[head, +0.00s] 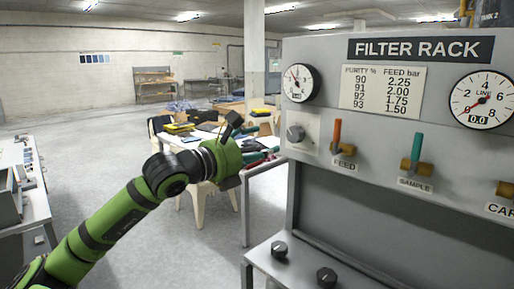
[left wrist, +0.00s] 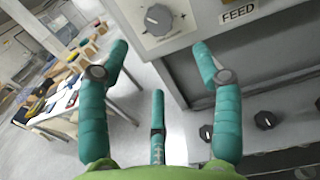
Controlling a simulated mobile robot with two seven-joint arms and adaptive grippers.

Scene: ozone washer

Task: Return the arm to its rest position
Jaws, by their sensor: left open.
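My left arm, green with black joints, reaches in from the lower left in the head view. Its left gripper (head: 264,158) is beside the left edge of the grey filter rack panel (head: 360,150), just below the round knob (head: 295,132). In the left wrist view the gripper's teal fingers (left wrist: 160,60) are spread apart with nothing between them. The knob (left wrist: 158,19) shows beyond the fingertips, on its pale plate next to the FEED label (left wrist: 238,12). I cannot tell whether any finger touches the panel. My right gripper is not in view.
The rack carries a red FEED handle (head: 337,134), a teal SAMPLE handle (head: 416,150) and gauges. Its lower ledge holds black knobs (head: 279,249). A cluttered white table (head: 200,148) stands behind my gripper. A grey bench (head: 32,190) is at left; open floor lies between.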

